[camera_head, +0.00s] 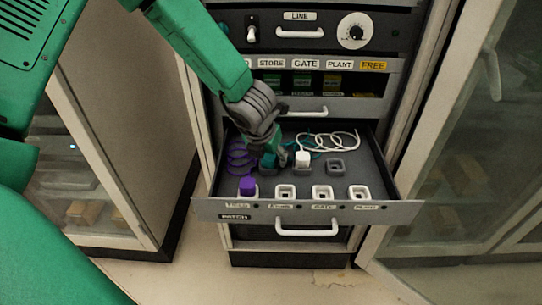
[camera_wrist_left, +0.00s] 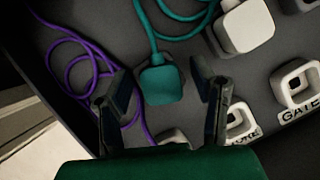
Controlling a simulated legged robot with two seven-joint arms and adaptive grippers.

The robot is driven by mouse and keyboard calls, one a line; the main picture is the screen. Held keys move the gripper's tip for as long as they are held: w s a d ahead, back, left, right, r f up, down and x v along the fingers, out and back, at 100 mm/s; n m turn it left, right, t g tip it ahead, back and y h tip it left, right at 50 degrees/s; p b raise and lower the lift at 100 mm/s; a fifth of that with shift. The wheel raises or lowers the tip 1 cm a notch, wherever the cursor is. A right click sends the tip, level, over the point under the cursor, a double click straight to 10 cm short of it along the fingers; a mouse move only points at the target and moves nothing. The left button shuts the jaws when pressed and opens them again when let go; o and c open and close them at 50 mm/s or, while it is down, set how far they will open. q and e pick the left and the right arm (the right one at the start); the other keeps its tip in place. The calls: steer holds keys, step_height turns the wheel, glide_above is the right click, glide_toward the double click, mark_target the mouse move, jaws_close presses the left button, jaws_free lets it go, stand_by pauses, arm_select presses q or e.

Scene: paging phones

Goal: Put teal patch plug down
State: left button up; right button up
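The teal patch plug (camera_head: 268,160) is in the back row of the open patch drawer, seated in or just above a grey holder. Its teal cord runs off behind it. In the left wrist view the teal plug (camera_wrist_left: 160,84) lies between my two spread fingers, with a gap on each side. My left gripper (camera_head: 272,152) is open above the drawer, over the plug, and partly hides it in the head view. My right gripper is not in view.
A white plug (camera_head: 302,158) stands right of the teal one, with an empty grey holder (camera_head: 335,167) beyond. In the front row, a purple plug (camera_head: 248,186) fills the leftmost socket; the white sockets (camera_head: 285,192) right of it are empty. Loose cords (camera_head: 338,140) lie behind.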

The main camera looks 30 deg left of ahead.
arm_select(q)
steer(key=shift+a, duration=0.25)
steer(key=shift+r, duration=0.4)
steer(key=p+v, duration=0.3)
steer(key=v, duration=0.8)
steer(key=shift+s+r, duration=0.2)
steer(key=shift+s, duration=0.05)
steer(key=shift+d, duration=0.15)
